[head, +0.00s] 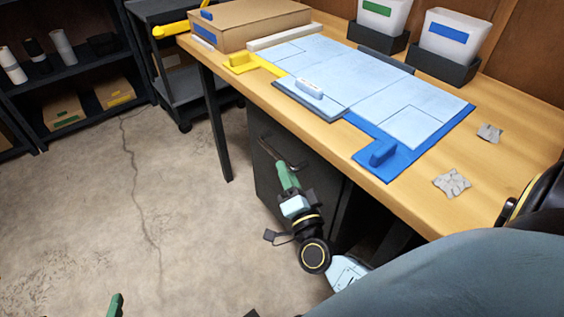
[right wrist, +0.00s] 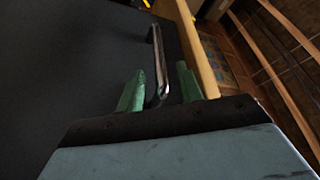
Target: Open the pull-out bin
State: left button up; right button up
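The pull-out bin (head: 265,180) is a dark grey front under the wooden workbench, and it looks closed. Its metal bar handle (right wrist: 155,45) shows in the right wrist view, standing off the dark face. My right gripper (head: 286,172) is at the bin front, beside the handle in the head view. In the right wrist view, the green fingers of that gripper (right wrist: 161,86) are apart, with the lower end of the handle between them and gaps on both sides. Only a green tip of my left gripper (head: 114,304) shows at the bottom edge of the head view.
The workbench (head: 515,130) above carries blue panels (head: 390,90), a cardboard box (head: 250,22) and white bins in dark holders (head: 450,38). A bench leg (head: 215,125) stands left of the bin. A dark cart (head: 185,90) and shelf stand behind. The concrete floor in front is clear.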

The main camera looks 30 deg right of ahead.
aim_at(282, 158)
pick_arm(q)
jog(key=shift+w+d+r+t+h+b, duration=0.15)
jog(key=shift+w+r+t, duration=0.1)
jog(key=shift+r+t, duration=0.15)
jog(key=shift+w+d+r+t+h+b, duration=0.1)
jog(key=shift+w+d+r+t, duration=0.1)
jog(key=shift+r+t, duration=0.25)
jog(key=shift+w+d+r+t+h+b, duration=0.15)
jog(key=shift+w+r+t, duration=0.1)
jog(key=shift+r, duration=0.25)
pick_arm(e)
jog(key=shift+x, duration=2.25)
jog(key=shift+c, duration=0.2)
grip_shut()
